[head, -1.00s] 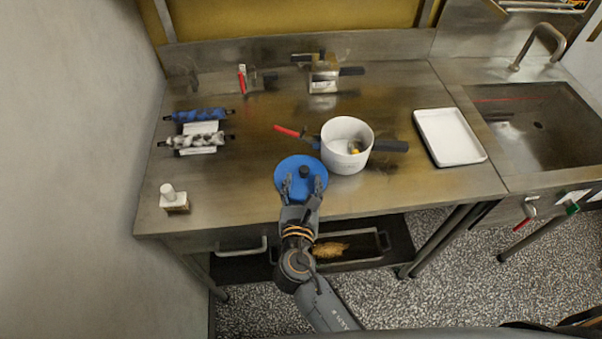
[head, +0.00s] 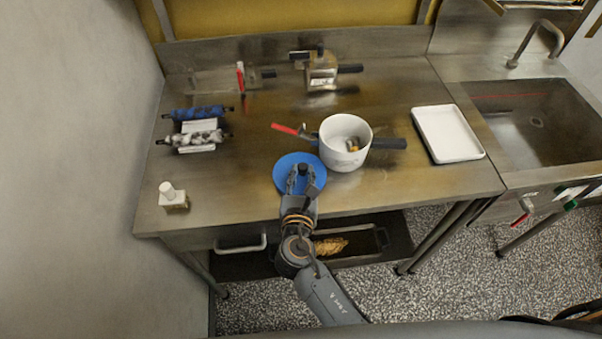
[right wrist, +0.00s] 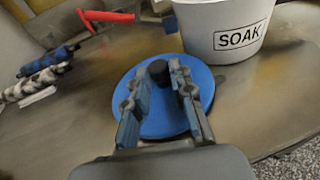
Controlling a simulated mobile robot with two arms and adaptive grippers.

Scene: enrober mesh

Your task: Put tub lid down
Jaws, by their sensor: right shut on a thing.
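The tub lid is a blue disc (head: 286,180) with a dark round knob (head: 303,168). It is at the front of the steel worktop, left of and just in front of the white tub (head: 334,160). My right gripper (head: 303,178) is shut on the lid's knob. In the right wrist view the lid (right wrist: 204,84) appears level, with the fingers (right wrist: 159,82) on either side of the knob. I cannot tell whether its underside touches the worktop. The tub, labelled SOAK, is open on top and has small items inside. My left gripper is not in view.
A red-handled tool (head: 286,128) lies behind the lid, beside the tub. A white tray (head: 448,134) is right of the tub, near the sink (head: 530,120). Blue and grey rollers (head: 197,138) and a small white-topped block (head: 172,197) are at left. The worktop between is clear.

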